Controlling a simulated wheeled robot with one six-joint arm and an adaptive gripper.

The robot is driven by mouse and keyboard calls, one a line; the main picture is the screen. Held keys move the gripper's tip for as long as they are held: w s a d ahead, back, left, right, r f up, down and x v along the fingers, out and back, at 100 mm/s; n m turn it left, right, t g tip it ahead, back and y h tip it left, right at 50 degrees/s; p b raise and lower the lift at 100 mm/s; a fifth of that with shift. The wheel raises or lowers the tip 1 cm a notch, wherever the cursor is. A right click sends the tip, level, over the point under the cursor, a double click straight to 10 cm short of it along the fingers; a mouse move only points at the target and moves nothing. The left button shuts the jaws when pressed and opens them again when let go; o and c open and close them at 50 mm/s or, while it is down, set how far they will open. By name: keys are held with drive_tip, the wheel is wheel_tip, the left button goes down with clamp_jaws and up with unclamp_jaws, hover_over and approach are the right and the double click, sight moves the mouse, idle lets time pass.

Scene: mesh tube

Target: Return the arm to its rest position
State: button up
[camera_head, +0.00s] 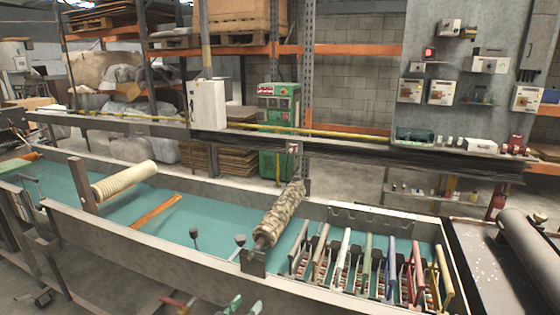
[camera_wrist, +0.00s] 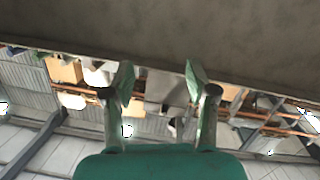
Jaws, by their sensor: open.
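My gripper (camera_wrist: 160,82) shows in the wrist view with its two green-tipped fingers spread apart and nothing between them. In the head view green fingertips (camera_head: 244,307), which look like mine, show at the bottom edge, in front of the long machine's near wall. The rest of my arm is mostly out of view there, so its full pose cannot be told. The wrist view appears upside down, with roof and shelving beyond the fingers and a broad grey-brown surface across its top.
A long machine trough (camera_head: 120,208) with a teal bed crosses the head view. It carries a cream ribbed roll (camera_head: 125,181), a mottled mesh roll (camera_head: 279,215) and a row of coloured levers (camera_head: 367,262). A grey roller (camera_head: 528,243) lies at right. Shelving stands behind.

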drive_tip(key=s+d+f+n+g+y, duration=0.1)
drive_tip(key=s+d+f+n+y, duration=0.1)
drive_tip(key=s+d+f, duration=0.35)
drive_tip(key=s+d+f+n+y, duration=0.25)
drive_tip(key=d+f, duration=0.35)
drive_tip(key=f, duration=0.4)
drive_tip(key=s+d+f+n+g+y, duration=0.1)
drive_tip(key=s+d+f, duration=0.2)
drive_tip(key=s+d, duration=0.35)
drive_tip(key=s+d+f+y, duration=0.1)
drive_tip(key=s+d+f, duration=0.25)
drive_tip(key=s, duration=0.65)
drive_tip(key=s+d+r+y, duration=0.1)
drive_tip(key=s+d+r, duration=0.15)
drive_tip(key=s, duration=0.55)
drive_tip(key=s+d+r+y, duration=0.1)
drive_tip(key=s+d+r, duration=0.15)
drive_tip(key=s, duration=0.55)
drive_tip(key=s+d+r+m+t+h, duration=0.1)
drive_tip(key=s+d+r+m+t, duration=0.1)
drive_tip(key=s+r, duration=1)
wheel_tip(320, 180, up, 4)
drive_tip(key=shift+r, duration=0.1)
